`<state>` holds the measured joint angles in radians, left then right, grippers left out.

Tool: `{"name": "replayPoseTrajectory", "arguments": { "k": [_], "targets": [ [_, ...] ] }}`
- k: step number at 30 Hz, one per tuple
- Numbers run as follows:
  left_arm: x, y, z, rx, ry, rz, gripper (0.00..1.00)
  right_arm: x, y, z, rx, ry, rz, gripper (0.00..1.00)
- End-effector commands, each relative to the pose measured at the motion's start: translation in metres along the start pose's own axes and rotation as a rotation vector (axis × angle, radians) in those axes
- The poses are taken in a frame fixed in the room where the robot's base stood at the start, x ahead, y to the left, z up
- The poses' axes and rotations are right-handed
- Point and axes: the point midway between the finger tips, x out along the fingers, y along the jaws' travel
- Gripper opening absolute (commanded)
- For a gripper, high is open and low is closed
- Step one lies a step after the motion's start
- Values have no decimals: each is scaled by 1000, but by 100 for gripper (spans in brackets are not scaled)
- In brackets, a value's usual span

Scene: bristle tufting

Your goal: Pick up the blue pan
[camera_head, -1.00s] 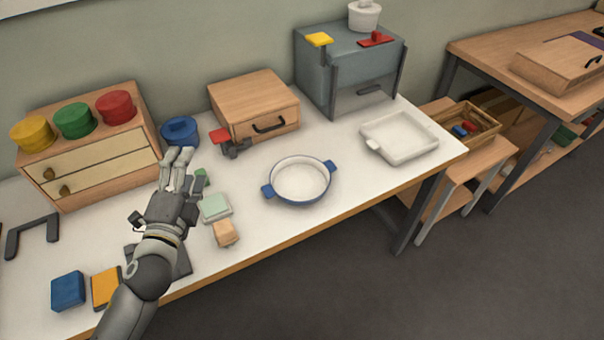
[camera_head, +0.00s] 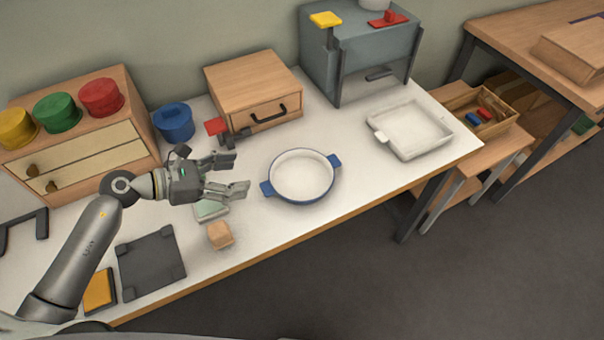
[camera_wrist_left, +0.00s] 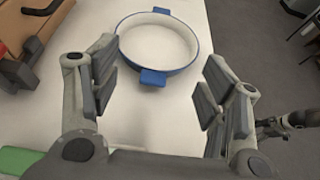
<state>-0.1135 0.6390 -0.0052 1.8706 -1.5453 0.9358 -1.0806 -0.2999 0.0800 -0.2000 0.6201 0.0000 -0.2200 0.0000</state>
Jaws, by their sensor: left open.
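The blue pan (camera_head: 301,178) is round with a white inside, a blue rim and two blue side handles. It rests on the white table right of my left gripper in the head view. My left gripper (camera_head: 240,175) is open and empty, its fingers pointing right toward the pan's near handle (camera_head: 267,188). In the left wrist view the pan (camera_wrist_left: 158,42) lies ahead of the open fingers (camera_wrist_left: 153,85), with one handle (camera_wrist_left: 153,77) centred between them and apart from both.
A wooden drawer box (camera_head: 254,92) and a red-handled clamp (camera_head: 217,127) stand behind the pan. A white tray (camera_head: 409,130) lies to the right. A pale green block (camera_head: 211,211) and a wooden block (camera_head: 220,235) lie near my left gripper. A blue pot (camera_head: 174,123) stands behind it.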

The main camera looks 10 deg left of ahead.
Motion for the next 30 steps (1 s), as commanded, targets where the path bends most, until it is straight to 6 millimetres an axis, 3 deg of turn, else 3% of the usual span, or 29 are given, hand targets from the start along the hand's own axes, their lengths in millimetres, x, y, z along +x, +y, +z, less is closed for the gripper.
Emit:
{"name": "replayPoseTrajectory", "arguments": {
  "k": [6, 11, 17, 30],
  "targets": [
    [19, -2, -42, -11, -3, -1, 69, -4, 0, 0, 0, 0, 0, 68],
    [28, -2, -63, -9, -4, -1, 69, -4, 0, 0, 0, 0, 0, 68],
    [42, -1, -60, -6, -5, 0, 69, -9, 0, -1, 0, 0, 0, 68],
    [99, -2, -60, -7, -4, 0, 69, -22, 0, -2, 0, 0, 0, 68]
  ]
}}
